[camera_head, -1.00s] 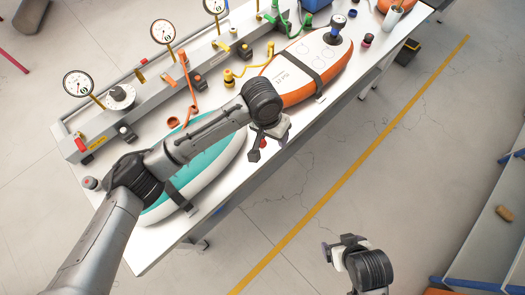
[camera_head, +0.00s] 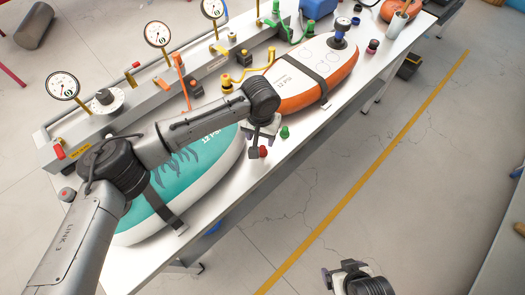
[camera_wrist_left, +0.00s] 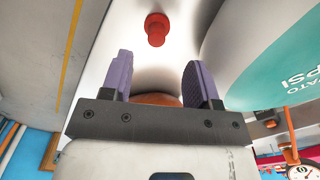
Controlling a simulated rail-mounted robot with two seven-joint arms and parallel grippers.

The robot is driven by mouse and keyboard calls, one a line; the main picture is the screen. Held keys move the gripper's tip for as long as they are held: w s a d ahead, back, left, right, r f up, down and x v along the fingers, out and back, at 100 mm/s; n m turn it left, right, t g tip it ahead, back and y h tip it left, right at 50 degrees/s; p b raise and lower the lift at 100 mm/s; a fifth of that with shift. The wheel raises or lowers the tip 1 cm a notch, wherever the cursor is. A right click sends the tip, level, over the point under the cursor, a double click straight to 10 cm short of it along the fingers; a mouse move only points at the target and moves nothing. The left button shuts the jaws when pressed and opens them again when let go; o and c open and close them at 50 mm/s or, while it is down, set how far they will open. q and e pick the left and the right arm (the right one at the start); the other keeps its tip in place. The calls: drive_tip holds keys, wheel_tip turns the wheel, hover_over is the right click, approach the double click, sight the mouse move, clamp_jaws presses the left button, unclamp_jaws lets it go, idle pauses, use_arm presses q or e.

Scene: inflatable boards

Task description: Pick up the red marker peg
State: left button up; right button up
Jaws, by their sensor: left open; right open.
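The red marker peg (camera_head: 263,152) stands on the white table near its front edge, between the teal board (camera_head: 200,165) and the orange and white board (camera_head: 310,80). In the left wrist view the red peg (camera_wrist_left: 157,28) shows ahead of the fingertips, roughly centred between them. My left gripper (camera_head: 260,141) is right by the peg in the head view, partly overlapping it; its open purple fingers (camera_wrist_left: 160,78) hold nothing. My right gripper (camera_head: 341,276) is low in the head view, over the floor off the table, and open.
A green peg (camera_head: 285,132) stands just right of the red one. A grey manifold rail (camera_head: 140,105) with gauges and hoses runs along the back of the table. The floor in front, with a yellow line (camera_head: 370,167), is clear.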

sight(262, 147)
use_arm(q)
drive_tip(key=shift+s+d+f+b, duration=0.15)
drive_tip(key=shift+f+b, duration=0.4)
drive_tip(key=shift+f, duration=1)
drive_tip(key=shift+s+f+b, duration=0.15)
drive_tip(key=shift+f+b, duration=0.35)
drive_tip(key=shift+f, duration=1)
drive_tip(key=shift+c, duration=0.5)
drive_tip(key=shift+c, duration=0.7)
clamp_jaws()
